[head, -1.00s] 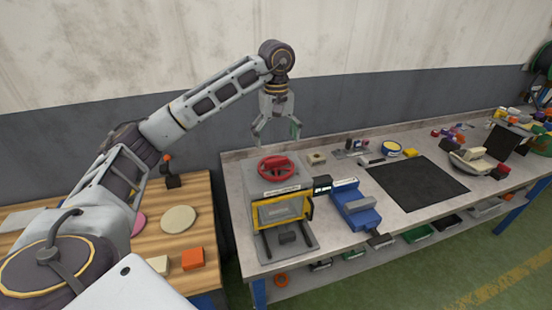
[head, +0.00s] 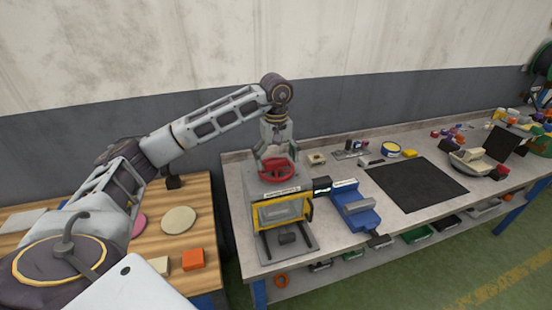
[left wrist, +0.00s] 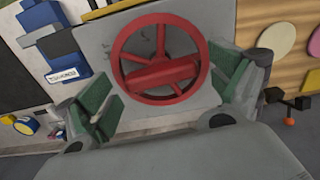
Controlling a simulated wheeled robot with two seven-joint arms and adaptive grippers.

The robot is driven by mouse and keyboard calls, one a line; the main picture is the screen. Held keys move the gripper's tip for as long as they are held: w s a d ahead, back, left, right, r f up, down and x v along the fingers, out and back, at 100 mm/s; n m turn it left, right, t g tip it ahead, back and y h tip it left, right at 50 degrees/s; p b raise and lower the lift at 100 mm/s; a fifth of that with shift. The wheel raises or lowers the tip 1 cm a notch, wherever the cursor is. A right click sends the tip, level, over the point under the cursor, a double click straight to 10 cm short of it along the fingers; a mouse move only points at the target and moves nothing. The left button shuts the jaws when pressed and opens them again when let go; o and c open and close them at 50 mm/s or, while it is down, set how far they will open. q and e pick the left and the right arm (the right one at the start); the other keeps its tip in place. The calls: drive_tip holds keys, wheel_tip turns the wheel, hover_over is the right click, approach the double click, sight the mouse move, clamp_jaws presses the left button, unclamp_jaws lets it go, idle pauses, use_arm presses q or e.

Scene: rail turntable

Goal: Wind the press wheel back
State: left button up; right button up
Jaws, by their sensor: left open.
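The red press wheel (head: 279,170) lies flat on top of the grey press (head: 262,205), which has a yellow-framed front window. My left gripper (head: 277,157) is above the wheel, pointing down, with its fingers spread at the wheel's far side in the head view. In the left wrist view the wheel (left wrist: 160,60) shows its spokes and a raised red crossbar. The green-padded fingers of my left gripper (left wrist: 165,88) stand wide apart, one on each side of the wheel, with nothing held. Whether a finger touches the rim I cannot tell. My right gripper is not in view.
A blue vise (head: 355,208) stands right of the press. A black mat (head: 417,183) lies farther right on the grey bench. A wooden table (head: 190,240) on the left holds a round beige disc (head: 179,220) and an orange block (head: 193,259).

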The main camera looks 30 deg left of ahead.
use_arm(q)
drive_tip(key=c, duration=1)
drive_tip(key=shift+n, duration=0.4)
